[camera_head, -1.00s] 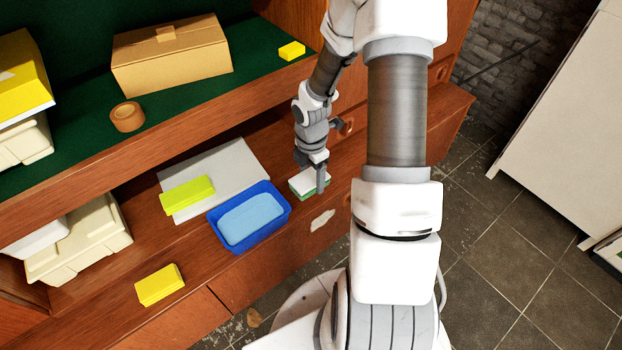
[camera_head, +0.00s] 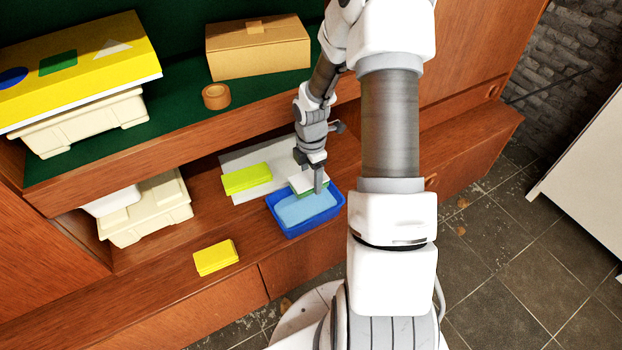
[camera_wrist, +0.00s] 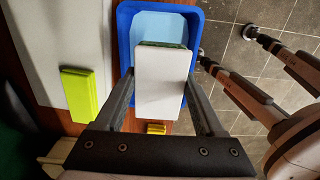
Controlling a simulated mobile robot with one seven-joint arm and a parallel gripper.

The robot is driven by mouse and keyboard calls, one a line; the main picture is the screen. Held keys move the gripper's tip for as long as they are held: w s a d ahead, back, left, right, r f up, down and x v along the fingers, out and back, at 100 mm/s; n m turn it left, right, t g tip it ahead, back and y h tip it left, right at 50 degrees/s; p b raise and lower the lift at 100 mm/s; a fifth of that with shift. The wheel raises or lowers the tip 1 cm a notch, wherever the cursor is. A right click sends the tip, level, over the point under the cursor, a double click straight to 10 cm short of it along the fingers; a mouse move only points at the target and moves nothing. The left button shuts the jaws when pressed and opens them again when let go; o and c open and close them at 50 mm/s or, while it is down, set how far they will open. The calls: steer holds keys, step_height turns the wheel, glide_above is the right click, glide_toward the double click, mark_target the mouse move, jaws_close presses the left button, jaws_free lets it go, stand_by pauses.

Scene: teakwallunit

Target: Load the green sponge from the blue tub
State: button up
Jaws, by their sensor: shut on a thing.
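My gripper (camera_head: 316,182) is shut on a sponge with a white face and a green layer (camera_head: 302,181). In the wrist view the sponge (camera_wrist: 162,82) sits between the two fingers, white face toward the camera, with green showing at its far edge. The blue tub (camera_head: 292,234) stands on the lower wooden shelf, with a light-blue piece (camera_head: 305,208) inside. The sponge is over the back part of the tub and hides some of it. I cannot tell its exact height above the tub. The tub also shows in the wrist view (camera_wrist: 125,28).
A lime-green block (camera_head: 246,179) lies on a grey board (camera_head: 265,155) left of the tub. A yellow block (camera_head: 215,257) lies nearer the front edge. Cream bins (camera_head: 150,212) stand at left. The upper shelf (camera_head: 165,140) overhangs behind. Shelf between yellow block and tub is clear.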

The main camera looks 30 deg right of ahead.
steer(key=shift+w+a, duration=0.15)
steer(key=shift+a, duration=0.35)
steer(key=shift+f+b, duration=4)
steer(key=shift+f, duration=1.15)
steer(key=shift+r+p, duration=3.4)
steer(key=shift+r, duration=0.3)
